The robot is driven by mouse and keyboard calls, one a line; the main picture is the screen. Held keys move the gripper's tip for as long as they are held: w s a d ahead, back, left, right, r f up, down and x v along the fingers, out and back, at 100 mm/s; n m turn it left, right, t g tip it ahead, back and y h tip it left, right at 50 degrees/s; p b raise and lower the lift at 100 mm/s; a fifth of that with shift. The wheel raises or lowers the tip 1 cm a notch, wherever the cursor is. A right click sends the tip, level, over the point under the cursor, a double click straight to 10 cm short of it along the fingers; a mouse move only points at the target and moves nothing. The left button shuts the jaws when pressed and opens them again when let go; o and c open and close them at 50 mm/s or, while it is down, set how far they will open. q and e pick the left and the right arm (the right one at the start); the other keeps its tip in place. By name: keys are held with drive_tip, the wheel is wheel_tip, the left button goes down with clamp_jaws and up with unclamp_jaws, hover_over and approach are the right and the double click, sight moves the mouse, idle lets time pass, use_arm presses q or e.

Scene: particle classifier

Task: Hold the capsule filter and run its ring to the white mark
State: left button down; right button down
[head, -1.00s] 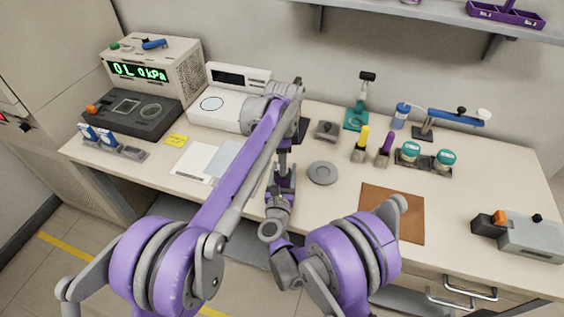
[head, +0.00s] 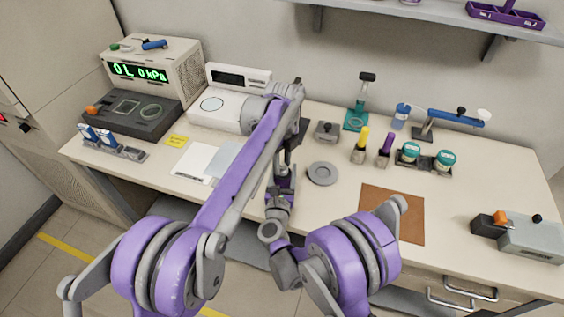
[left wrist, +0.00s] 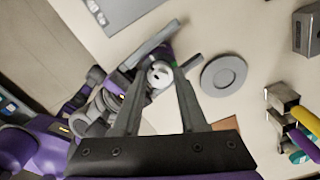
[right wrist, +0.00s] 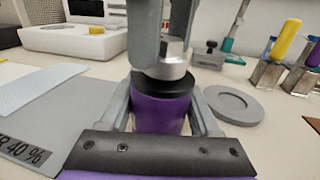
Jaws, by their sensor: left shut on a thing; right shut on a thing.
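The capsule filter (right wrist: 162,112) is a purple upright cylinder with a black band and a grey metallic ring (right wrist: 165,66) on top. My right gripper (right wrist: 160,104) is shut around its purple body. My left gripper (left wrist: 160,80) comes down from above, shut on the grey ring. In the left wrist view the filter's round pale top (left wrist: 160,74) shows between the left fingers, with a small green spot beside it. I cannot make out the white mark for certain. In the head view my left gripper (head: 289,157) and the filter are largely hidden by the arms.
A round grey dish (head: 322,173) lies just right of the grippers. Yellow and purple handled tools (head: 361,145), a brown mat (head: 392,213) and teal-lidded jars (head: 410,153) stand further right. White sheets (head: 194,161) and a display box (head: 150,71) are at left.

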sight(282, 166)
use_arm(q)
drive_tip(key=shift+m, duration=0.6)
idle(0.5)
drive_tip(key=shift+c, duration=2.2)
unclamp_jaws()
drive_tip(key=shift+r, duration=0.1)
wheel_tip(282, 166, up, 12)
use_arm(e)
drive_tip(key=shift+c, duration=0.2)
unclamp_jaws()
